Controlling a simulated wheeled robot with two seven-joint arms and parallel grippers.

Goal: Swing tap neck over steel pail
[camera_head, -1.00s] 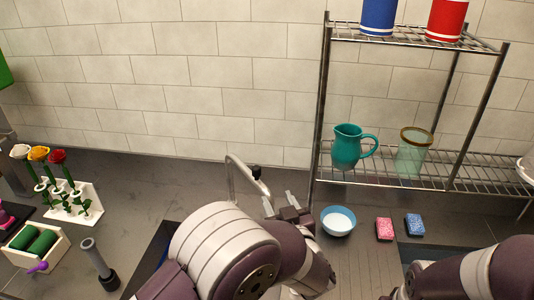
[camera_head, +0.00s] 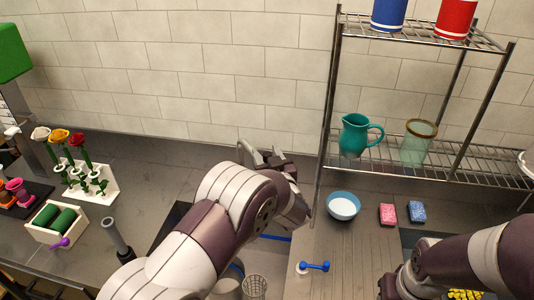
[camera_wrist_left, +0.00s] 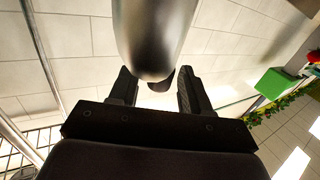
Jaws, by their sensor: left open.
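The chrome tap neck (camera_head: 241,152) stands near the wall behind the sink, largely hidden by my left arm in the head view. My left gripper (camera_head: 268,158) is open at the neck. In the left wrist view the neck's thick metal tube (camera_wrist_left: 155,35) comes down from the top, in line with the gap between the open fingers (camera_wrist_left: 158,92); I cannot tell whether they touch it. A greyish round vessel (camera_head: 228,288), perhaps the steel pail, shows partly below my left arm. My right gripper is out of view; only its arm shows.
A blue lever (camera_head: 314,266) sits right of the sink. A blue bowl (camera_head: 343,206), a pink sponge (camera_head: 387,214) and a blue sponge (camera_head: 417,211) lie on the counter. A wire rack (camera_head: 327,130) holds a teal jug (camera_head: 355,136). A white flower stand (camera_head: 97,187) is at left.

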